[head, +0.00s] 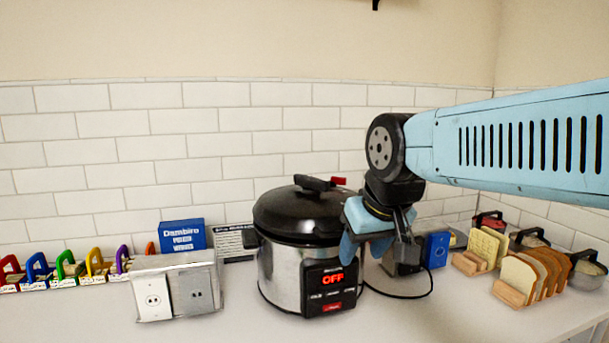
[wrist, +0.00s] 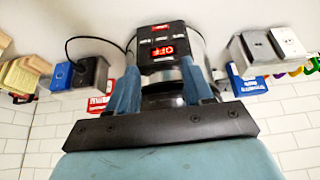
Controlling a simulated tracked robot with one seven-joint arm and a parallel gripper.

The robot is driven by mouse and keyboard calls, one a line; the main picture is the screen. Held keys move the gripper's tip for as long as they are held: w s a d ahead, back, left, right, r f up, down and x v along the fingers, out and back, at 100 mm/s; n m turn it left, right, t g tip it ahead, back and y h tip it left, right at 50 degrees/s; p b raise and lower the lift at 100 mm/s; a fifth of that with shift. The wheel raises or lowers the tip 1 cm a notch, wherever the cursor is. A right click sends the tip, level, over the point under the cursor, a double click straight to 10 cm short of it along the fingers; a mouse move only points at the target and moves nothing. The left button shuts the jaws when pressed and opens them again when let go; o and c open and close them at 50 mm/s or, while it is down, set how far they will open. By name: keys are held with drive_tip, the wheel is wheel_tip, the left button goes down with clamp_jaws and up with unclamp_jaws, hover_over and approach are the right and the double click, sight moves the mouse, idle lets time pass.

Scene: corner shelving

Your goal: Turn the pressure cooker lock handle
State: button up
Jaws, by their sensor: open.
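The pressure cooker (head: 280,268) stands on the counter with a silver body, a black lid (head: 295,212) and a front panel reading OFF in red. A black lock handle (head: 314,183) lies across the top of the lid, with a small red piece at its right. My gripper (head: 366,245) is open and empty, in front of the cooker's right side, with its blue fingers pointing down. In the wrist view, which is upside down, the cooker's panel (wrist: 163,48) shows beyond and between the fingers. The lock handle cannot be made out there.
An outlet box (head: 180,292) and a blue box (head: 183,236) stand left of the cooker. Several coloured padlocks (head: 68,266) line the far left. A grey box with a cable (head: 402,258) is close on the right, with bread racks (head: 527,278) farther right. A tiled wall is behind.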

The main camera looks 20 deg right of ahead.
drive_tip(key=w+r+n+g, duration=0.2)
drive_tip(key=w+r+n, duration=0.1)
drive_tip(key=w+r, duration=0.95)
wheel_tip(320, 180, up, 7)
drive_tip(key=n+g, duration=0.3)
hover_over(313, 177)
wheel_tip(313, 177, down, 14)
drive_tip(key=shift+s+r, duration=0.1)
drive_tip(key=shift+s, duration=0.05)
clamp_jaws()
